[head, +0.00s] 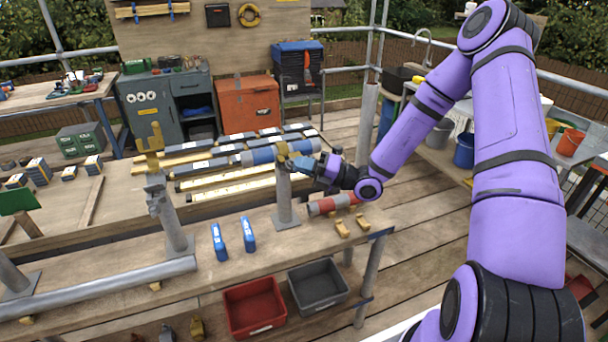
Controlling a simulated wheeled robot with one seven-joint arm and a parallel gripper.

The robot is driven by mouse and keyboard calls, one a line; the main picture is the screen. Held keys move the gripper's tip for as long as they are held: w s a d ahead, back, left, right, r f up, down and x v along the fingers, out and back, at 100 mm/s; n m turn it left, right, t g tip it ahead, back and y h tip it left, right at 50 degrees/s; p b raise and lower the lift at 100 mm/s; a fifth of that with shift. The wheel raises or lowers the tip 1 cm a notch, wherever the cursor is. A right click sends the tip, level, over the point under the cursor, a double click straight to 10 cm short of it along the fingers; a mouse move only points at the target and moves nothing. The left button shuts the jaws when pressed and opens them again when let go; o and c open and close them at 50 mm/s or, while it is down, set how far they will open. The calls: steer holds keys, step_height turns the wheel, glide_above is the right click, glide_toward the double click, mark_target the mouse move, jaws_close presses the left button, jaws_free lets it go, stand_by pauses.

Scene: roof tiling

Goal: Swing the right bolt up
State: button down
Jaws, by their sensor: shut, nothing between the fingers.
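A blue cylinder (258,156) lies behind the right post. A red and grey cylinder (332,204) lies to its right, below my wrist. Two blue objects (233,238) and a long grey pipe (110,285) lie on the bench. Red (254,307) and dark (318,287) bins sit below the bench.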

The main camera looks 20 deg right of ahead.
steer(key=shift+w+r+m+g+h, duration=0.2)
steer(key=shift+w+r+m+h, duration=0.35)
steer(key=shift+w+m, duration=0.25)
steer(key=shift+w+r+m+g+h, duration=0.2)
steer(key=shift+w+r+m+h, duration=0.25)
steer(key=shift+w+m, duration=0.35)
steer(key=shift+w+r+m+g+h, duration=0.2)
steer(key=shift+w+r+m+h, duration=0.25)
steer(key=shift+w+m+h, duration=0.35)
steer(key=shift+s, duration=0.1)
